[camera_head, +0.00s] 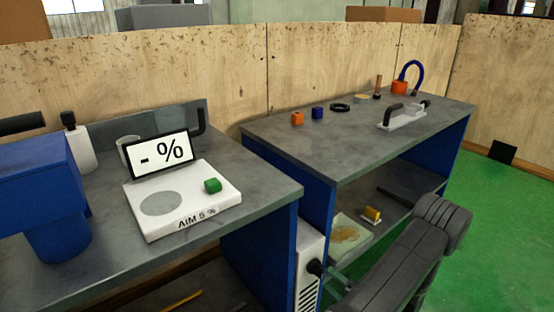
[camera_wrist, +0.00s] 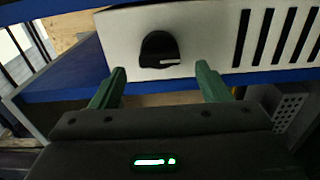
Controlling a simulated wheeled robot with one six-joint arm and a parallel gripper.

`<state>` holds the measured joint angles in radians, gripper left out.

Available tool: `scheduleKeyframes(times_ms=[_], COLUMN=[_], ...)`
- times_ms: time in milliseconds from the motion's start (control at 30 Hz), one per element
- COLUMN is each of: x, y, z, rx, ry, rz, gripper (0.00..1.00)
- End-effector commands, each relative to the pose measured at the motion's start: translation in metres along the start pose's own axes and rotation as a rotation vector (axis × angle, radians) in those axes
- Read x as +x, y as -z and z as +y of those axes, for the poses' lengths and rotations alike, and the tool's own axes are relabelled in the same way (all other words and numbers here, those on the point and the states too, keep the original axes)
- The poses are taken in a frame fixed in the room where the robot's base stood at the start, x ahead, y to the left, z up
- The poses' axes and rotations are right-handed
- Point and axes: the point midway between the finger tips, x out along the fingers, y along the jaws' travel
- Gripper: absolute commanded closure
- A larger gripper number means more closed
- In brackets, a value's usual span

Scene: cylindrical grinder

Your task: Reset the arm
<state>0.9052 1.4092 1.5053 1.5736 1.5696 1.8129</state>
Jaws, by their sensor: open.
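My gripper (camera_wrist: 158,88) shows in the wrist view with its two green fingers spread apart and nothing between them. Beyond the fingertips is a white panel with a black rotary knob (camera_wrist: 160,50) and dark vent slots on its right. In the head view my dark arm is at the lower right, in front of the right workbench (camera_head: 330,150). My gripper's fingers cannot be made out there. The white machine box (camera_head: 308,265) with a black knob stands between the two benches.
A blue machine (camera_head: 45,190) stands at far left. Green floor (camera_head: 490,220) is open at right.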

Motion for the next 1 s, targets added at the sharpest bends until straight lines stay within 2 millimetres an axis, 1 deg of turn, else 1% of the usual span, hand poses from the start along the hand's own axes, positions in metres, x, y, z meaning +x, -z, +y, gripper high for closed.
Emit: scheduleKeyframes(times_ms=[33, 233, 1000], x=[0.011, 0.047, 0.045], y=[0.001, 0.001, 0.000], z=[-0.001, 0.000, -0.003], rx=[0.000, -0.001, -0.650], ry=[0.000, -0.001, 0.000], rz=[0.004, 0.005, 0.000], gripper=[0.30, 0.30, 0.30])
